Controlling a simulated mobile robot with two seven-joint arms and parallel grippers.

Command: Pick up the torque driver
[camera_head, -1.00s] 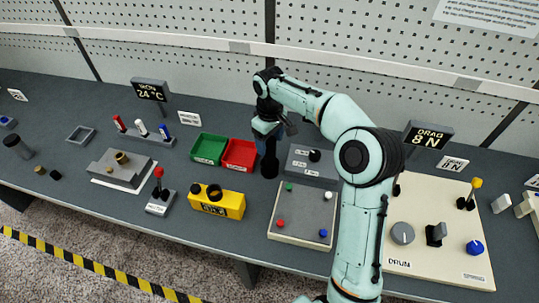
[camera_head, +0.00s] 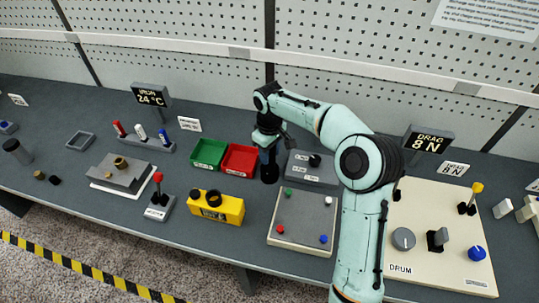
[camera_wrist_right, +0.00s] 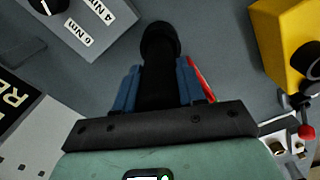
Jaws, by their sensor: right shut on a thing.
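The torque driver looks like a dark, upright, roughly cylindrical tool (camera_head: 269,172) just right of the red tray in the head view. In the right wrist view its black body (camera_wrist_right: 160,42) runs between the two blue fingers. My right gripper (camera_head: 267,155) is above and around it, shut on it; in the wrist view the fingers (camera_wrist_right: 158,85) press on both its sides. I cannot tell whether its lower end touches the table. My left gripper is in neither current view.
A red tray (camera_head: 241,158) and green tray (camera_head: 208,153) stand close left. A grey box with a black knob (camera_head: 312,168) is close right, with a grey-topped peg board (camera_head: 303,222) in front. A yellow box (camera_head: 217,208) stands front left. The drum panel (camera_head: 440,265) is further right.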

